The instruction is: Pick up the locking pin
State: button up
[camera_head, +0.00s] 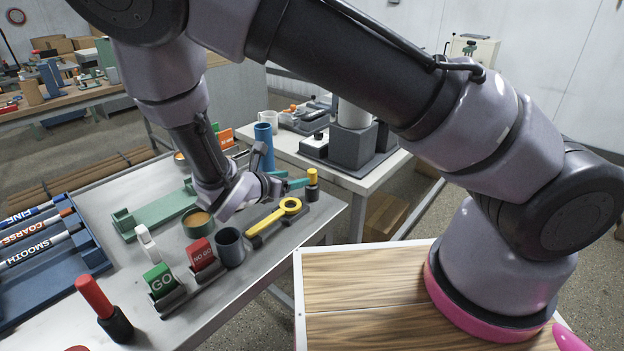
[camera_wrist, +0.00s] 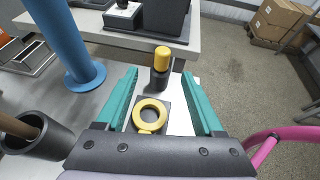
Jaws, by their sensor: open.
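The likely locking pin (camera_head: 312,178), a yellow knob on a black cylindrical body, stands upright near the far right corner of the grey table. In the wrist view the pin (camera_wrist: 161,68) shows ahead of my gripper (camera_wrist: 158,76), centred between the two teal fingertips. My gripper (camera_head: 298,184) is open, with nothing between its fingers that I can see as held. In the head view the fingertips are close beside the pin, to its left. I cannot tell whether they touch it.
A yellow ring-ended tool (camera_head: 291,205) lies in a dark holder just below my gripper. A blue post (camera_head: 264,145) stands close left of the pin. A dark cup (camera_head: 230,247) and red and green gauges (camera_head: 161,281) stand nearer. The table edge is right beside the pin.

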aim_at(309, 176)
jog(key=x, duration=1)
jog(key=shift+d+f, duration=0.15)
jog(key=shift+d, duration=0.05)
jog(key=shift+c, duration=0.2)
grip_shut()
